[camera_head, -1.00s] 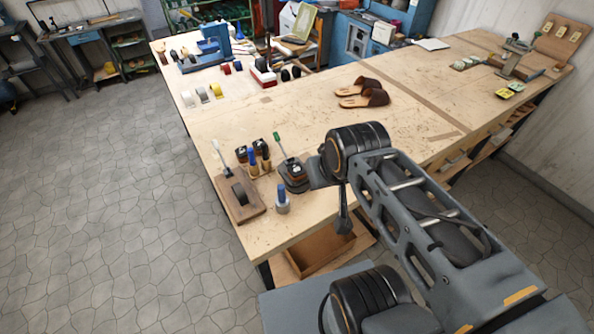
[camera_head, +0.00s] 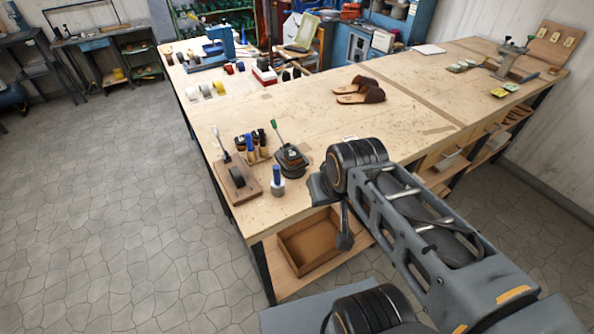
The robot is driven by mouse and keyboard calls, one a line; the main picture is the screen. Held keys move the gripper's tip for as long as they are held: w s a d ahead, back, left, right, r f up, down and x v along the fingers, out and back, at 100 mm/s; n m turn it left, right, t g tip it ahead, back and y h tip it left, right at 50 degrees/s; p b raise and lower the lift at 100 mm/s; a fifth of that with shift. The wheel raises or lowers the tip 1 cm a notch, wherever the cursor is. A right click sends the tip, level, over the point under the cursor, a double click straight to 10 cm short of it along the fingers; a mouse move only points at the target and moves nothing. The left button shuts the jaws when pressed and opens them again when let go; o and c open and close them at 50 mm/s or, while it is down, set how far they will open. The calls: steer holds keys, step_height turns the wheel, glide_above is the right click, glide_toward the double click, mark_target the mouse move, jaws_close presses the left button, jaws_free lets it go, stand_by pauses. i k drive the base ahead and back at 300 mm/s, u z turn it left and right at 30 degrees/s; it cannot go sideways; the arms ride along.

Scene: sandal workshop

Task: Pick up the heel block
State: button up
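I cannot single out the heel block with certainty. On the near left corner, a dark rounded piece (camera_head: 237,174) sits on a wooden board (camera_head: 243,188). My arm reaches in from the lower right, its wrist over the bench's near edge. My gripper (camera_head: 345,240) seems to hang below the wrist, in front of the lower shelf. Its fingers cannot be made out, and it is apart from the objects on the bench top.
A blue-capped bottle (camera_head: 277,184), a dark pot with a green-handled brush (camera_head: 289,159) and upright tools (camera_head: 257,147) crowd the near corner. Brown sandals (camera_head: 359,90) lie mid-bench. An open wooden box (camera_head: 309,243) sits on the lower shelf. The floor at left is clear.

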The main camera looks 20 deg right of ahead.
mark_target(298, 161)
steer(key=k, duration=0.2)
steer(key=z, duration=2.95)
steer(key=k, duration=1.7)
steer(key=u, duration=1.95)
steer(key=i, duration=1)
